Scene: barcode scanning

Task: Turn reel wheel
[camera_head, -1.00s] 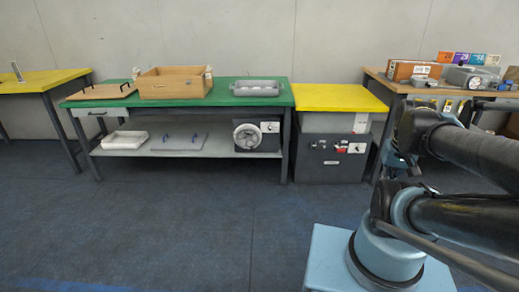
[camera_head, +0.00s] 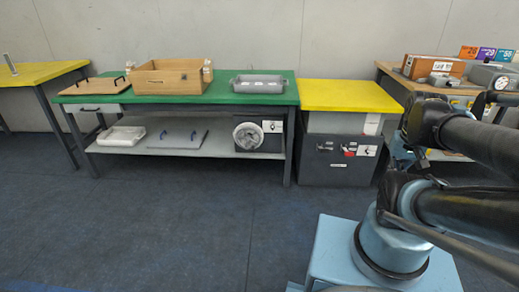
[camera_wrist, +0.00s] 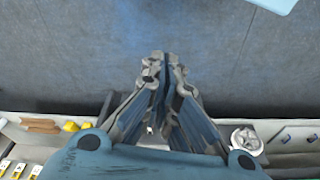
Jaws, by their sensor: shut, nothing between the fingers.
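A pale round reel wheel (camera_head: 247,136) sits on the front of a dark box (camera_head: 270,138) at the right end of the lower shelf under the green table. It also shows in the wrist view (camera_wrist: 247,140), low on the right. My gripper (camera_wrist: 163,58) is shut and empty over the blue-grey floor in the wrist view, well apart from the wheel. In the head view my arm is on the right side, clear of the table.
A wooden bench with boxes (camera_head: 433,67) is farther right. The floor before the green table is clear.

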